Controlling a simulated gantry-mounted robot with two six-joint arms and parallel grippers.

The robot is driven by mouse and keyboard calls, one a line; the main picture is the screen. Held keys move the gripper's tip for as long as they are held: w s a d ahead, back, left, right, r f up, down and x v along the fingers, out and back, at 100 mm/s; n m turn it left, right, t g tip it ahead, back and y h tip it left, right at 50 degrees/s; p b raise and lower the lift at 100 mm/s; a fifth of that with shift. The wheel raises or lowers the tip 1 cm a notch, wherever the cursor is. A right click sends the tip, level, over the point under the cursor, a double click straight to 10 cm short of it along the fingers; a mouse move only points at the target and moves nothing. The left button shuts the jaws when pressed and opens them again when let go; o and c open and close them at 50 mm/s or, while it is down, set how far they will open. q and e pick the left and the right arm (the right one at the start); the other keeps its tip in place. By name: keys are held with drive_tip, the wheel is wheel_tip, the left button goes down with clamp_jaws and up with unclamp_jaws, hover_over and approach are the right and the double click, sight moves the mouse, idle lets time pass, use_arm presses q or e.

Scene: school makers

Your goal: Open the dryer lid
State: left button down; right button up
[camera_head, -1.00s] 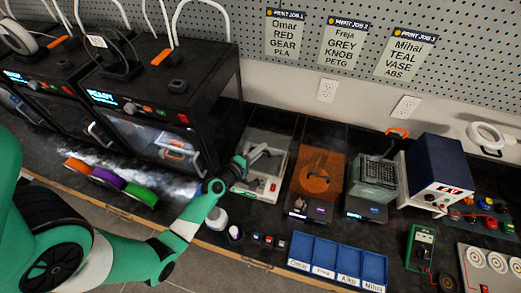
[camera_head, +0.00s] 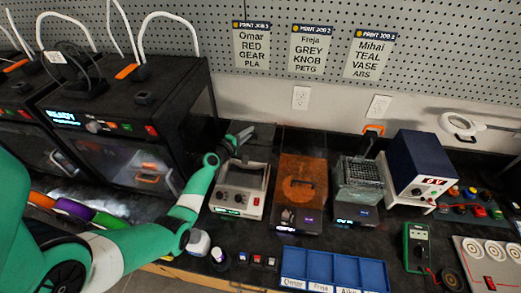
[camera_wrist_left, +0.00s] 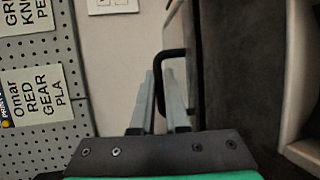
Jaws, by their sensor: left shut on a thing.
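The dryer (camera_head: 238,203) is a pale grey box with knobs and a small lit display, on the bench just right of the black printers. My left gripper (camera_head: 240,138) is above the back of it, with my left arm crossing in from the left. In the left wrist view, the two fingers (camera_wrist_left: 158,103) are shut on a black bar handle (camera_wrist_left: 172,54) beside a dark panel (camera_wrist_left: 238,60), which seems to be the dryer lid. The lid's exact tilt is hard to tell in the head view. My right gripper is out of view.
Black printers (camera_head: 120,110) stand close on the left of the dryer. An orange-covered machine (camera_head: 302,190) stands close on its right. A blue sorting tray (camera_head: 335,265) lies at the front. The pegboard wall (camera_head: 420,50) is behind.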

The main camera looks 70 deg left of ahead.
use_arm(q)
drive_tip(key=shift+w+a, duration=0.25)
drive_tip(key=shift+a, duration=0.1)
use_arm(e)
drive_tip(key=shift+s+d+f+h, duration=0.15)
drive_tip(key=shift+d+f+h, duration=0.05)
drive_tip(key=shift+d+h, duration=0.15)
use_arm(q)
drive_tip(key=c, duration=1.2)
unclamp_jaws()
drive_tip(key=shift+s, duration=0.1)
drive_tip(key=shift+s+d+r, duration=0.2)
drive_tip(key=shift+s, duration=0.05)
drive_tip(key=p+v, duration=0.3)
drive_tip(key=v, duration=0.8)
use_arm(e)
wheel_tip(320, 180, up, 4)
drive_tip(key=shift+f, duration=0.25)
use_arm(q)
drive_tip(key=shift+w+f, duration=0.1)
